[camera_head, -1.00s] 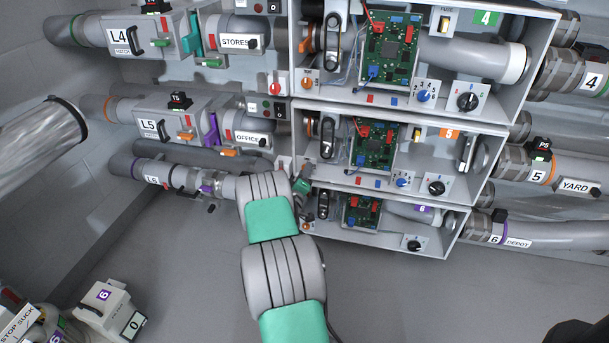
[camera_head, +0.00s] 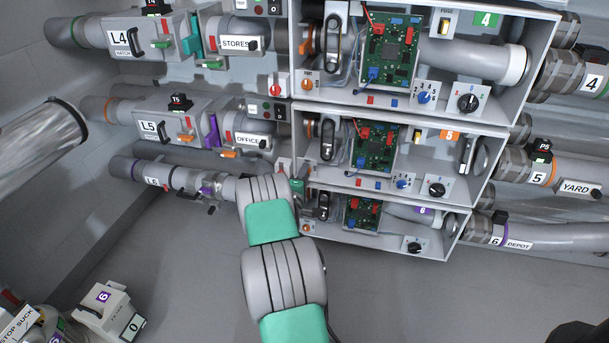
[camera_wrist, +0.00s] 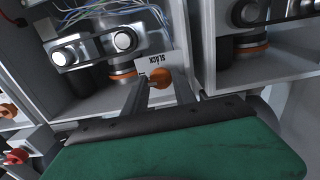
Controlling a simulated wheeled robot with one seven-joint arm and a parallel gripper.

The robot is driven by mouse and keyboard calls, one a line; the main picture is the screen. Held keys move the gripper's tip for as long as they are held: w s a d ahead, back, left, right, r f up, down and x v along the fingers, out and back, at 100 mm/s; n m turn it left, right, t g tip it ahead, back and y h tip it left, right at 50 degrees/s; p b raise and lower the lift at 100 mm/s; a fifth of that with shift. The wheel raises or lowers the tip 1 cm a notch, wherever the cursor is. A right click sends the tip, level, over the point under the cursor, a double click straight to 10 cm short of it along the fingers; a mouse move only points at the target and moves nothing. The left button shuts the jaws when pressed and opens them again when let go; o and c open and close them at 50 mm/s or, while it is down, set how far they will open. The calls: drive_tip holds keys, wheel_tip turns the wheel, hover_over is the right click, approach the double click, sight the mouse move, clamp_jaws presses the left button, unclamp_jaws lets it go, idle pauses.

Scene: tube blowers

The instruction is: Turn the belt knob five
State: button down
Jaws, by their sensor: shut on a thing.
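The belt knob (camera_wrist: 158,76) is a small orange knob beside an upside-down "SLACK" label (camera_wrist: 158,58) in the wrist view. It sits at the front of an open box with a belt and two pulleys. My gripper (camera_wrist: 150,88) is shut on it, one finger on each side. In the head view my gripper (camera_head: 300,184) is at the lower left corner of box five (camera_head: 455,182), and my arm hides the knob there. The setting that the knob points to cannot be read.
Box four (camera_head: 520,105) is above and box six (camera_head: 440,249) is below, close to my gripper. Pipes and the L5 hatch (camera_head: 160,124) lie to the left. A red knob (camera_wrist: 15,157) shows at the left of the wrist view.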

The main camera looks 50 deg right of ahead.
drive_tip(key=shift+f, duration=0.1)
drive_tip(key=c, duration=1.3)
unclamp_jaws()
drive_tip(key=v, duration=0.8)
drive_tip(key=shift+p, duration=0.4)
drive_tip(key=shift+d, duration=0.1)
